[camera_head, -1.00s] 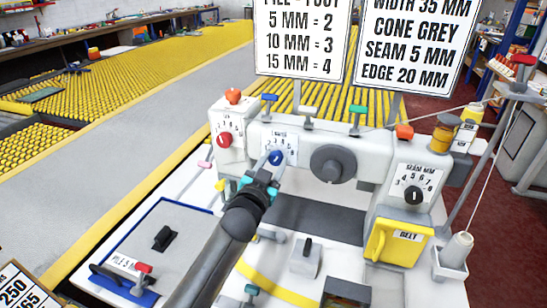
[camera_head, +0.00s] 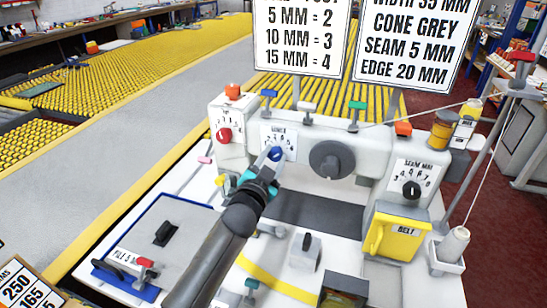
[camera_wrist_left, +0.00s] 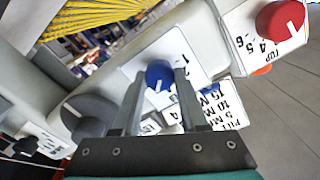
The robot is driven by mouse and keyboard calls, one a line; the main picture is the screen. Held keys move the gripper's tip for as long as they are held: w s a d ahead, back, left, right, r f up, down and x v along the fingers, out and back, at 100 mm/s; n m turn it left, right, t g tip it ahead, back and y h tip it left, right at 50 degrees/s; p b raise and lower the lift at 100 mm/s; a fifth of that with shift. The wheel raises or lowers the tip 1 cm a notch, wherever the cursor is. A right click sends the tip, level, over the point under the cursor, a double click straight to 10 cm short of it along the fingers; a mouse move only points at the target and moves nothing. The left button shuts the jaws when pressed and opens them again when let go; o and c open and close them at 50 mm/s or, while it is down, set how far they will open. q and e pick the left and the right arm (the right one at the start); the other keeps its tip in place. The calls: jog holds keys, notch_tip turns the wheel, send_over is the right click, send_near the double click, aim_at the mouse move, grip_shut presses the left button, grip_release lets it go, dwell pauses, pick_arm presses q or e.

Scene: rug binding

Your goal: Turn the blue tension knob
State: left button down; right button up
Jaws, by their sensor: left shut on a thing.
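The blue tension knob (camera_head: 276,153) sits on a white numbered dial plate on the front of the white machine (camera_head: 300,132). My left gripper (camera_head: 271,160) reaches up to it from the front, its fingers shut on the knob. In the left wrist view the blue knob (camera_wrist_left: 160,75) shows between the two finger ends (camera_wrist_left: 160,85), with a white pointer line on its face. Part of the dial's numbers is hidden by the fingers. My right gripper is not in view.
A red knob (camera_head: 223,135) is to the left of the blue one, a large grey handwheel (camera_head: 332,160) to the right. A black seam knob (camera_head: 411,189) and yellow belt box (camera_head: 397,236) are farther right. Signs (camera_head: 300,37) stand behind the machine.

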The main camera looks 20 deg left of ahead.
pick_arm(q)
jog(key=shift+c, duration=2.2)
grip_release()
jog(key=s, duration=1.5)
jog(key=shift+s+a, duration=0.15)
jog(key=shift+a, duration=0.1)
